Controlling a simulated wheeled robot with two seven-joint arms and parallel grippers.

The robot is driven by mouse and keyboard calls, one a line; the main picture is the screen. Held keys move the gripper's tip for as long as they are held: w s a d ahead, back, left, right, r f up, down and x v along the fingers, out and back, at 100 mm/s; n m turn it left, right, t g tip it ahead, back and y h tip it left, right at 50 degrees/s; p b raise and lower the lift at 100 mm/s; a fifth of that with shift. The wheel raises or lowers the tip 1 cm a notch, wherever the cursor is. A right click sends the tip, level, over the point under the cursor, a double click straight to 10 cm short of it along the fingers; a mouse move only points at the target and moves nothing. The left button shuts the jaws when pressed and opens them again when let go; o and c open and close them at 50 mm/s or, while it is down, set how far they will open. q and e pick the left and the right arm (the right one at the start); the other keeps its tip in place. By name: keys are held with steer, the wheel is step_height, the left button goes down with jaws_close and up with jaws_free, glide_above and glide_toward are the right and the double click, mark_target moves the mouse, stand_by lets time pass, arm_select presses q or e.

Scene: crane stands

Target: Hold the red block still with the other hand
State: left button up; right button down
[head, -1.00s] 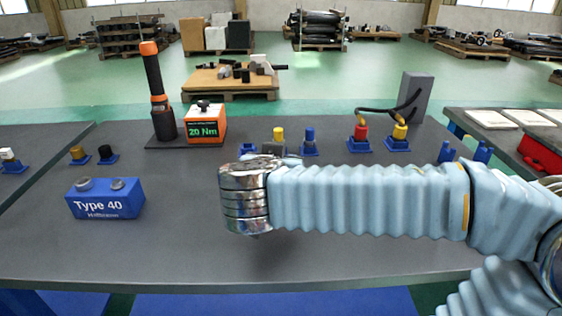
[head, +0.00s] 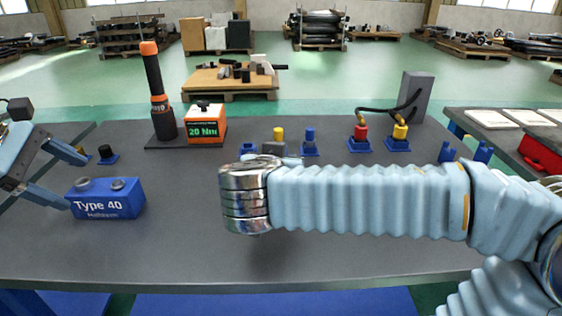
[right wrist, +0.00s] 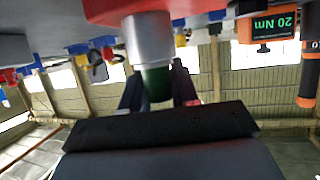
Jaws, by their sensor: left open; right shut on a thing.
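In the right wrist view, a red block (right wrist: 115,11) fills the top edge, only partly visible. A silver cylinder (right wrist: 148,38) with a dark green end (right wrist: 154,82) meets it. My right gripper (right wrist: 155,88) is shut on the green end. In the head view, my right arm hides the red block and the right gripper. My left gripper (head: 77,182) is open at the left edge. Its fingers point right, and the nearer tip is at the left end of the blue Type 40 block (head: 105,206); I cannot tell if they touch.
A torque tool (head: 158,100) and an orange 20 Nm box (head: 205,125) stand at the back. Small blue stands (head: 310,148) and cabled red and yellow plugs (head: 361,131) line the rear. The grey tabletop (head: 180,245) is clear in front.

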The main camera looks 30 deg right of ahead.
arm_select(q)
steer(key=s+d+f+g, duration=0.1)
steer(key=s+d+g, duration=0.1)
steer(key=d, duration=0.4)
steer(key=s+d+f+g+h, duration=0.1)
steer(key=d+g, duration=0.1)
steer(key=d, duration=0.5)
steer(key=s+d+f+g+h, duration=0.1)
steer(key=s+d+f+g, duration=0.1)
steer(key=d, duration=0.4)
steer(key=shift+s+d+n, duration=0.3)
steer(key=shift+s+d, duration=0.05)
steer(key=shift+h, duration=0.3)
steer(key=shift+x, duration=4.4)
steer(key=shift+c, duration=0.3)
steer(key=c, duration=1)
steer(key=shift+o, duration=0.2)
